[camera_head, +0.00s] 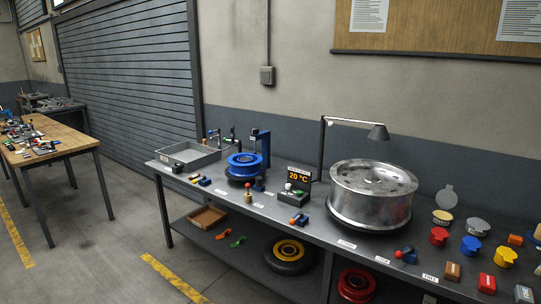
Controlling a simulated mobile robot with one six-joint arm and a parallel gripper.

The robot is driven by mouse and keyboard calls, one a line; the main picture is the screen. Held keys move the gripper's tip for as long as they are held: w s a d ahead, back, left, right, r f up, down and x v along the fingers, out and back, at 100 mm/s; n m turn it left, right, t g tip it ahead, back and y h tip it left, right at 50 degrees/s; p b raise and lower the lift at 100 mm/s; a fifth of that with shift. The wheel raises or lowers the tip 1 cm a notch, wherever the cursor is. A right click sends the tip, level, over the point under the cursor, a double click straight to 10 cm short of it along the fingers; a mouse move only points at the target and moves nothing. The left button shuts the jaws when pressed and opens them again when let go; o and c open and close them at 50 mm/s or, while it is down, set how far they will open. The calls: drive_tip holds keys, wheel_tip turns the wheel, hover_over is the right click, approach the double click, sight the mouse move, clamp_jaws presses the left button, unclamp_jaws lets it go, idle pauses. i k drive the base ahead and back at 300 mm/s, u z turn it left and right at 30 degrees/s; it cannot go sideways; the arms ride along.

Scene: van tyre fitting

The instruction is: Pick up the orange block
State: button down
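A small orange block (515,240) lies on the grey workbench (232,204) near the right edge of the picture, behind the yellow knob-like piece. A brownish-orange block (453,271) stands nearer the bench's front edge, and a red block (487,283) is to its right. From this one view I cannot tell which block the task means. My gripper is not in view.
A large metal wheel drum (371,195) and a lamp (377,132) stand left of the blocks. Red (439,236), blue (470,246) and yellow (505,257) knob-like pieces crowd around them. A wooden table (52,152) stands far left, with open floor between.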

sight(515, 241)
drive_tip(key=z, duration=4.2)
drive_tip(key=i, duration=0.05)
drive_tip(key=u, duration=3.15)
